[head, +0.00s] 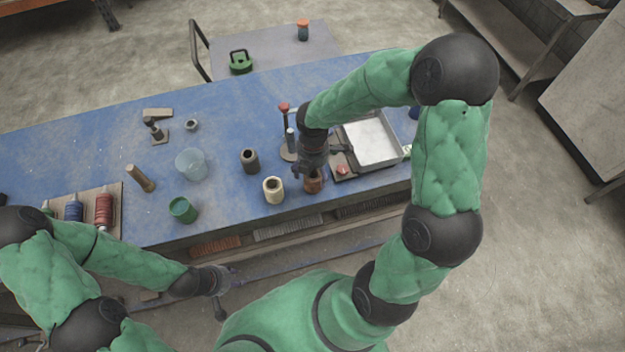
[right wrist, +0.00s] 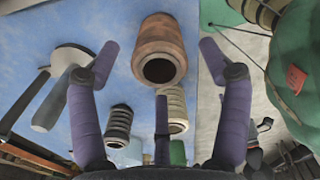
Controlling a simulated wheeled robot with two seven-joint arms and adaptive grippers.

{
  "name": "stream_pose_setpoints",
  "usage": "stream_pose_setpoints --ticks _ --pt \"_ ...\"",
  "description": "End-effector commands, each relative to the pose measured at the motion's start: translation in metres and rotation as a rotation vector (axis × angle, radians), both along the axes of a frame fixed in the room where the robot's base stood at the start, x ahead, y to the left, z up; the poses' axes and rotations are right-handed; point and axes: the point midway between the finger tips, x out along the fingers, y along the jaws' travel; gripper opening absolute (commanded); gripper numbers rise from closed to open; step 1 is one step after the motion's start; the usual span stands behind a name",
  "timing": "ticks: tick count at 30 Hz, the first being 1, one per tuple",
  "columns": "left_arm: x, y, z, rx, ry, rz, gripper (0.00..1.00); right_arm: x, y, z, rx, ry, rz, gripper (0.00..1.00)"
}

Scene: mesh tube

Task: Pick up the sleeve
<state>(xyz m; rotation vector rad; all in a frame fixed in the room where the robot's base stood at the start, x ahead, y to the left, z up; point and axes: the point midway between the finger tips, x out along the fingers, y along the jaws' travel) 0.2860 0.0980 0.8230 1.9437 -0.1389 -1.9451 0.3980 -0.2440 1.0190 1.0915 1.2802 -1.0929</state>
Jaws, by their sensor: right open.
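A rust-brown hollow sleeve (head: 314,184) stands on the blue table near its front edge. It also shows in the right wrist view (right wrist: 158,30), its round opening facing the camera. My right gripper (head: 309,172) is open at the sleeve in the head view and partly hides it. In the right wrist view its purple fingers (right wrist: 158,58) are spread to either side of the sleeve, with visible gaps. A cream sleeve (head: 273,190) and a dark sleeve (head: 250,161) stand to the left. My left gripper (head: 221,287) is low in front of the table; its jaws are unclear.
A stand with a red top (head: 284,107) is close behind my right gripper. A metal tray (head: 393,161) lies to the right. A clear beaker (head: 191,151), a green cup (head: 183,210), a wooden peg (head: 139,178) and a spool board (head: 115,187) are farther left.

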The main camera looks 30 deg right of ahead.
Motion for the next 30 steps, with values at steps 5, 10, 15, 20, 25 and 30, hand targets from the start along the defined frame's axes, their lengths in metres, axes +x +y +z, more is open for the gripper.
stream_pose_setpoints --ticks 5,10,15,20,25,30 --pt "0.0 0.0 -0.003 0.0 0.0 0.0 0.4 0.0 0.0 -0.011 0.0 -0.001 -0.001 0.78" --pt "0.0 0.0 -0.009 0.0 -0.001 0.0 0.4 -0.001 0.0 -0.032 0.001 0.002 0.0 0.78" --pt "0.0 0.0 -0.015 0.0 -0.001 0.0 0.4 -0.001 0.0 -0.055 0.001 0.001 -0.001 0.78" --pt "0.0 0.0 -0.016 0.0 -0.001 0.0 0.4 0.0 0.0 -0.061 0.0 -0.003 -0.001 0.78" --pt "0.0 0.0 -0.016 0.0 -0.001 0.0 0.4 0.0 0.0 -0.061 0.0 -0.003 -0.001 0.78" --pt "0.0 0.0 -0.016 0.0 -0.001 0.0 0.4 0.0 0.0 -0.061 0.0 -0.002 -0.001 0.39"
